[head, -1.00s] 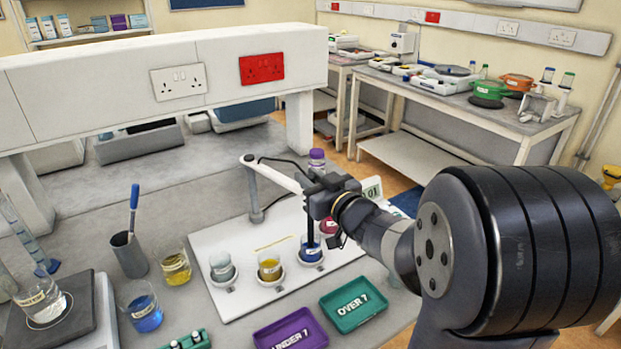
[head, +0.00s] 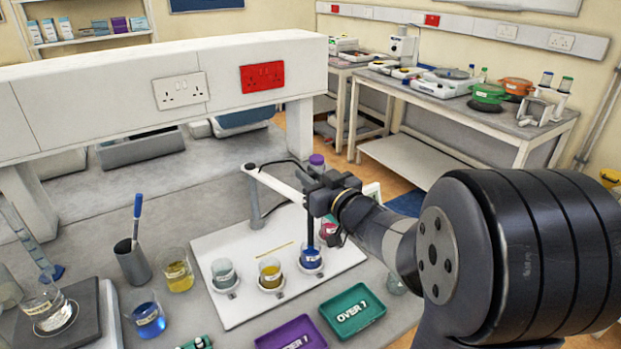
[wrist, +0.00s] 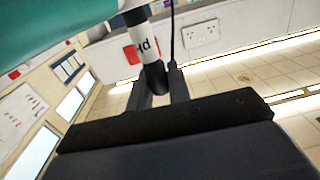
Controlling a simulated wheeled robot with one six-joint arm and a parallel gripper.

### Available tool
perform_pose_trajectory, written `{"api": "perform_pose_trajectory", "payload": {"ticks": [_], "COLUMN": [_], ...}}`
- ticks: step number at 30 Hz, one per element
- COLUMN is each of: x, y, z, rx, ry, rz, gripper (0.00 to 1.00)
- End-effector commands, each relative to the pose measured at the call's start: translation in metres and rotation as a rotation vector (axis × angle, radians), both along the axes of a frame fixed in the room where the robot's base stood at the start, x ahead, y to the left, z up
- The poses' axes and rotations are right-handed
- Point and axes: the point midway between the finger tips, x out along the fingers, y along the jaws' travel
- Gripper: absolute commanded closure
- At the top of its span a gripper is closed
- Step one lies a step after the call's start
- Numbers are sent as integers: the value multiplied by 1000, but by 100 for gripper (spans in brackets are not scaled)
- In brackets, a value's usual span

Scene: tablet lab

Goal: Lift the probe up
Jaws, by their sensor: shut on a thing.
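The probe is a slim dark shaft (head: 310,226) in the head view, upright below my gripper (head: 312,198). Its lower end is at the beaker of blue liquid (head: 311,258); I cannot tell whether the tip is below the rim. In the wrist view the probe shows as a dark shaft with a white "pH" band (wrist: 147,45). My gripper (wrist: 158,82) is shut on it there, one finger on each side. A white holder arm (head: 272,182) on a grey post reaches towards the probe's top, partly hidden by my gripper.
Beakers of yellow (head: 270,274) and clear liquid (head: 223,274) stand on the same white board (head: 238,310). A green "OVER 7" tray (head: 352,312) and a purple "UNDER 7" tray (head: 290,334) lie in front. A purple-capped bottle (head: 317,161) is behind my gripper.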

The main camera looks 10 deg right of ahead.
Motion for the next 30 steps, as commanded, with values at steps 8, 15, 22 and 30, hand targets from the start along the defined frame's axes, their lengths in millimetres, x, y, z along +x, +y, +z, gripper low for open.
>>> {"api": "perform_pose_trajectory", "payload": {"ticks": [8, 15, 22, 30], "x": [0, 0, 0, 0], "y": [0, 0, 0, 0], "z": [46, 50, 51, 49], "rx": [-1, 1, 1, 0], "ry": [-1, -5, -9, -3], "rz": [0, 0, 1, 0], "gripper": [100, 100, 75, 61]}}
